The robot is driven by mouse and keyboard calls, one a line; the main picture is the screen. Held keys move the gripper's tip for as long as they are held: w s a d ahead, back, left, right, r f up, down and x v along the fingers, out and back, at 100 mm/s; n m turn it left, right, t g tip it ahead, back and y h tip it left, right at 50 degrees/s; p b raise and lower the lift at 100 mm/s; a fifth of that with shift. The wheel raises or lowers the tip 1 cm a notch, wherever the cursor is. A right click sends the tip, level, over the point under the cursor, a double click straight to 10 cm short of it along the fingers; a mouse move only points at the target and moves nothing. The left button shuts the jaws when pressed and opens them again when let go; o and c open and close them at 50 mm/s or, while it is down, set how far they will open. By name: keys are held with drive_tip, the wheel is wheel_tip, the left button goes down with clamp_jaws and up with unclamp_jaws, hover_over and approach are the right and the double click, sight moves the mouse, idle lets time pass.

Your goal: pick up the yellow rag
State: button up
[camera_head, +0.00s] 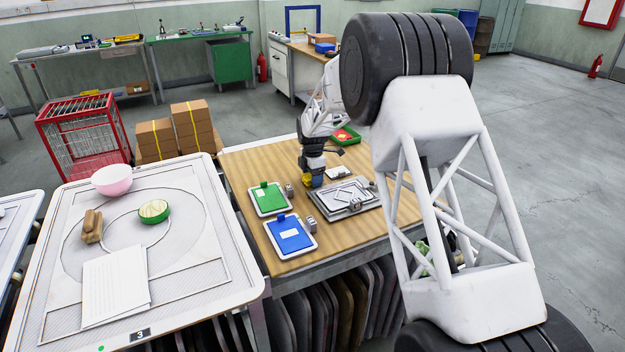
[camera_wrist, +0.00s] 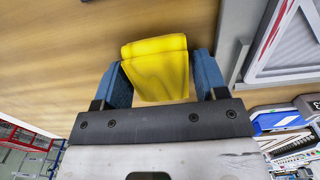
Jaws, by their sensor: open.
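The yellow rag (camera_wrist: 156,66) lies on the wooden table top in the wrist view, folded into a block-like shape. My gripper (camera_wrist: 161,72) is open, with one blue finger on each side of the rag. The right finger is very close to it or touching, and I cannot tell which; a narrow gap shows at the left finger. In the head view my gripper (camera_head: 314,180) is low over the table's middle, with a little of the yellow rag (camera_head: 306,181) showing beside it.
On the wooden table (camera_head: 240,170) stand a green-topped tray (camera_head: 268,199), a blue-topped tray (camera_head: 290,235) and a grey framed plate (camera_head: 347,196) close right of my gripper. A green bin (camera_head: 346,136) is behind. A white worktable (camera_head: 190,265) adjoins on the left.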

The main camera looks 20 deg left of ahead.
drive_tip(key=c, duration=0.7)
drive_tip(key=shift+r, duration=1.8)
drive_tip(key=s+d, duration=0.2)
drive_tip(key=s, duration=0.2)
drive_tip(key=s+d+r, duration=0.1)
drive_tip(key=s+d, duration=0.2)
drive_tip(key=s, duration=0.2)
drive_tip(key=s+d, duration=0.3)
drive_tip(key=s, duration=0.1)
drive_tip(key=shift+s+r, duration=0.25)
drive_tip(key=shift+s, duration=0.15)
